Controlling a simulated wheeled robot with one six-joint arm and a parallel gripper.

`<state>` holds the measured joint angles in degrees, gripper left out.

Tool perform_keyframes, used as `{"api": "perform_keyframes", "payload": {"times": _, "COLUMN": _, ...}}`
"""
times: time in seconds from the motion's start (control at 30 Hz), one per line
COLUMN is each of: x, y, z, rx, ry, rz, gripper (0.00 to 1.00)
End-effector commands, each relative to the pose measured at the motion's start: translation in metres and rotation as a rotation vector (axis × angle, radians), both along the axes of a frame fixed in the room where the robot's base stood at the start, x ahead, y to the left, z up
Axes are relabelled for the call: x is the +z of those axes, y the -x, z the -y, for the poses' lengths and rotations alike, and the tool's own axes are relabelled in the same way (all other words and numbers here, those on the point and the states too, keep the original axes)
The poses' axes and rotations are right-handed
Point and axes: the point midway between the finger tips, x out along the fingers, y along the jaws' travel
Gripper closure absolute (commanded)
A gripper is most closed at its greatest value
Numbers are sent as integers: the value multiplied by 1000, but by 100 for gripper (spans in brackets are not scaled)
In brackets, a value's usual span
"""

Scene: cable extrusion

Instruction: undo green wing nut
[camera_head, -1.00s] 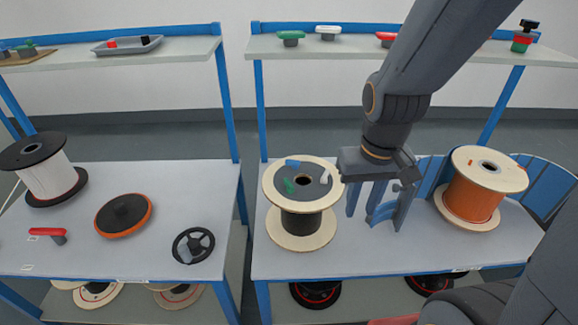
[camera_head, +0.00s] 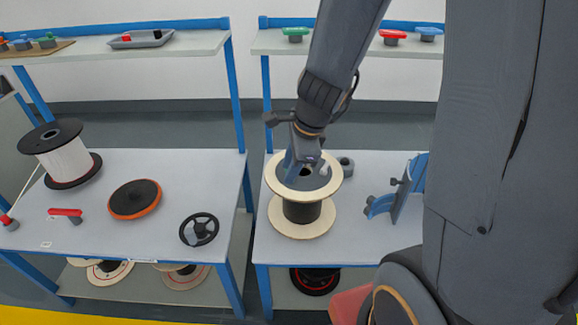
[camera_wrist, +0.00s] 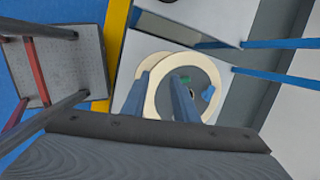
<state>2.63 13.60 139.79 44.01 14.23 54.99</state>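A spool with pale wooden flanges and a dark core (camera_head: 303,212) stands upright on the right-hand table. In the wrist view its pale flange (camera_wrist: 152,103) shows, with a small green piece (camera_wrist: 186,78), apparently the green wing nut, close to the fingertips. A blue piece (camera_wrist: 209,92) sits beside it on the dark hub. In the head view a white piece (camera_head: 325,170) shows on the hub, while my gripper (camera_head: 291,175) hides the green nut. My gripper points down over the left part of the spool top. Its two blue fingers look parted; contact with the nut cannot be told.
A blue curved stand (camera_head: 405,190) and a small grey round part (camera_head: 346,164) are right of the spool. The left table holds a white spool (camera_head: 62,158), an orange-rimmed disc (camera_head: 135,199) and a black handwheel (camera_head: 199,229). A shelf (camera_head: 390,48) runs behind.

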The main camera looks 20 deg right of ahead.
Motion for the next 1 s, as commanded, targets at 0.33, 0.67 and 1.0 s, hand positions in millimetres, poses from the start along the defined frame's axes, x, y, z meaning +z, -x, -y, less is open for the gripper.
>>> {"api": "perform_keyframes", "payload": {"times": 0.33, "x": -8, "y": -46, "z": 28, "rx": -1031, "ry": -292, "rz": -52, "gripper": 73}}
{"api": "perform_keyframes", "payload": {"times": 0.67, "x": -29, "y": -56, "z": 31, "rx": -1151, "ry": -328, "rz": -59, "gripper": 73}}
{"api": "perform_keyframes", "payload": {"times": 1.0, "x": -68, "y": -72, "z": 27, "rx": -1146, "ry": -326, "rz": -58, "gripper": 73}}
